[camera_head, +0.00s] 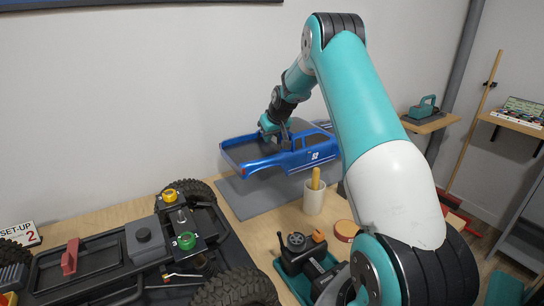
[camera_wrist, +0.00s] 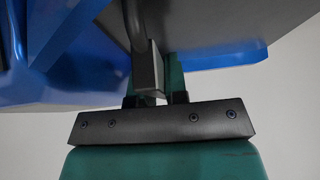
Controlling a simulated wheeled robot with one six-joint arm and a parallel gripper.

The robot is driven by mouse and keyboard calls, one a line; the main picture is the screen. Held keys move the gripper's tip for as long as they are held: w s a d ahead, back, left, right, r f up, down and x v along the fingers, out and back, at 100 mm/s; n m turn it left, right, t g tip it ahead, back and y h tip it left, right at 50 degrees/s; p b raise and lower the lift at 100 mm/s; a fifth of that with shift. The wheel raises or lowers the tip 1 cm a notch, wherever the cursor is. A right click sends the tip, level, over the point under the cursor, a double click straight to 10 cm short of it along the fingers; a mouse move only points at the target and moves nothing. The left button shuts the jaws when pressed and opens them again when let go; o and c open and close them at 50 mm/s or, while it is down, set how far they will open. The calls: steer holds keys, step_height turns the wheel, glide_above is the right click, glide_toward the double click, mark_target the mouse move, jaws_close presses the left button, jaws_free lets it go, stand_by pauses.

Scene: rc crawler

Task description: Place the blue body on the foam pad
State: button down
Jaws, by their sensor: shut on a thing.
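The blue body (camera_head: 262,154), a pickup shell marked 52, is at the back of the table in the head view. It is over the grey foam pad (camera_head: 265,195); I cannot tell whether it touches the pad. My gripper (camera_head: 283,136) is shut on the body near the rear of the cab. The wrist view shows the blue body (camera_wrist: 85,70) close up, with my gripper (camera_wrist: 150,85) at a grey part of it. The exact grip point is partly hidden. My arm hides the front end of the body in the head view.
A crawler chassis (camera_head: 100,262) with big tyres fills the front left. A white cup (camera_head: 314,197) with a yellow-handled tool stands right of the pad. A round orange-rimmed tin (camera_head: 346,229) and a tray of black parts (camera_head: 300,252) lie nearer. A wall stands close behind.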

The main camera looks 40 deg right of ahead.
step_height(320, 180, down, 8)
steer(key=shift+p, duration=0.45)
steer(key=shift+f, duration=0.15)
steer(key=c, duration=1.1)
jaws_free()
steer(key=shift+c, duration=0.2)
